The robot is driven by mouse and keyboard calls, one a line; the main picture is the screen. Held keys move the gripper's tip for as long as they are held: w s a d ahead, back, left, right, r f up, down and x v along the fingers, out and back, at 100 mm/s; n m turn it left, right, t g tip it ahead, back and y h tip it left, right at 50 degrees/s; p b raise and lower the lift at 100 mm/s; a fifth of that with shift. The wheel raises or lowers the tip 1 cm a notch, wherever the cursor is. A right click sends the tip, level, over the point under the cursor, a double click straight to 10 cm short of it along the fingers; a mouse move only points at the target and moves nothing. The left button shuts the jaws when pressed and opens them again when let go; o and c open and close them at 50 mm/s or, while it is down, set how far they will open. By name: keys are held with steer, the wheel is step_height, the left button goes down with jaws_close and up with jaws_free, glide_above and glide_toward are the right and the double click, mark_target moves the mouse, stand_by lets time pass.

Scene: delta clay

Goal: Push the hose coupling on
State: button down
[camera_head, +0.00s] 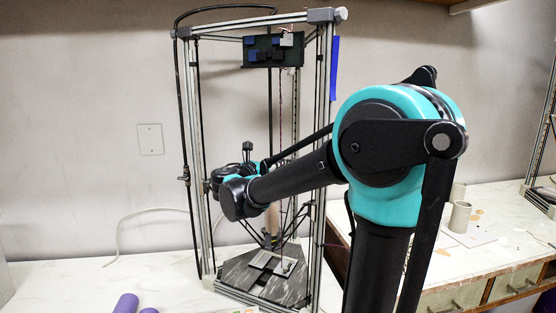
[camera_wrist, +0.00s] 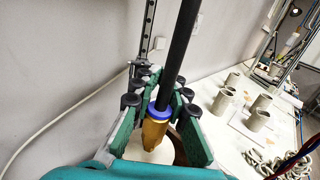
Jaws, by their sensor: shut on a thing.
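In the wrist view, the green, black-tipped fingers of my gripper (camera_wrist: 160,92) stand on both sides of a brass-coloured piece with a blue collar. I take this piece to be the hose coupling (camera_wrist: 155,132). A straight black hose (camera_wrist: 178,55) rises from the collar. My gripper is shut on the coupling, though the exact contact is partly hidden by the fingers. In the head view, my wrist reaches inside the tall delta clay printer (camera_head: 195,120) and hides the fingers. A tan cylinder (camera_head: 272,222) shows just below my wrist, above the printer's bed (camera_head: 240,276).
The printer's upright posts and thin rods closely surround my wrist. A dark box (camera_head: 273,51) with blue parts hangs at the top. Two purple cylinders (camera_head: 126,304) lie at the front. Grey clay cups (camera_wrist: 222,101) and rings (camera_wrist: 262,162) stand on the bench at right.

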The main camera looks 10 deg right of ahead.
steer(key=c, duration=1.5)
jaws_free()
steer(key=v, duration=1.2)
